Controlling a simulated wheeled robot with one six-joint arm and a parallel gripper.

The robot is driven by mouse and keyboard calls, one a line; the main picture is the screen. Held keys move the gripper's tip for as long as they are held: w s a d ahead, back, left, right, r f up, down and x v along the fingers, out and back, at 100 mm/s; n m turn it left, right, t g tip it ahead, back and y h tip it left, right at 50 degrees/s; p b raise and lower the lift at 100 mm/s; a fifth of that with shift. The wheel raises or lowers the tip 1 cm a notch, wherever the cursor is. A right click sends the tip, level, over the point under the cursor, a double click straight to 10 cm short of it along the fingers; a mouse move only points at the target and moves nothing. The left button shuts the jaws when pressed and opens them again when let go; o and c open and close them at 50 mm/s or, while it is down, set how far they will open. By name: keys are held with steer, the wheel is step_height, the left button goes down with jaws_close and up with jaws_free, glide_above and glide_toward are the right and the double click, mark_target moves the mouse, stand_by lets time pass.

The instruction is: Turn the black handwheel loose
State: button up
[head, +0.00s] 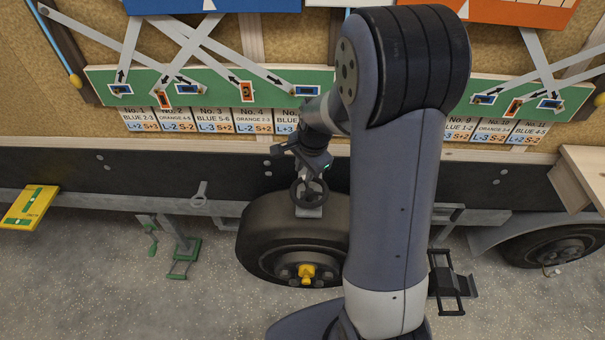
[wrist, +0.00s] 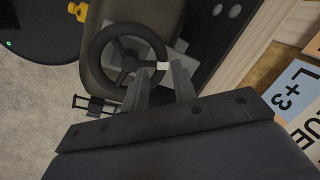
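The black handwheel (head: 310,193) is a small spoked ring on a grey bracket above the large tyre, left of my arm in the head view. In the wrist view the handwheel (wrist: 128,56) shows its hub and spokes from close up. My gripper (wrist: 160,72) is at the lower right part of its rim, one finger toward the inside of the ring and one outside. A gap shows between the fingers, with a small white patch in it. Whether the fingers touch the rim is not clear. In the head view my gripper (head: 308,174) is just above the wheel, with its fingertips hard to make out.
The tyre (head: 292,240) with a yellow hub part (head: 307,272) is below the handwheel. A green stand (head: 182,257) is at left, and a black frame (head: 452,284) is right of my arm. The green board (head: 215,90) and number cards (head: 210,120) are above.

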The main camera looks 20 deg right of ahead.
mark_target(302, 179)
steer(key=shift+w+a+f, duration=0.1)
steer(key=shift+w+f, duration=0.05)
steer(key=shift+f, duration=0.7)
steer(key=shift+w+a+f, duration=0.1)
steer(key=shift+w+f, duration=0.05)
steer(key=shift+f, duration=0.65)
steer(key=shift+c, duration=0.3)
jaws_close()
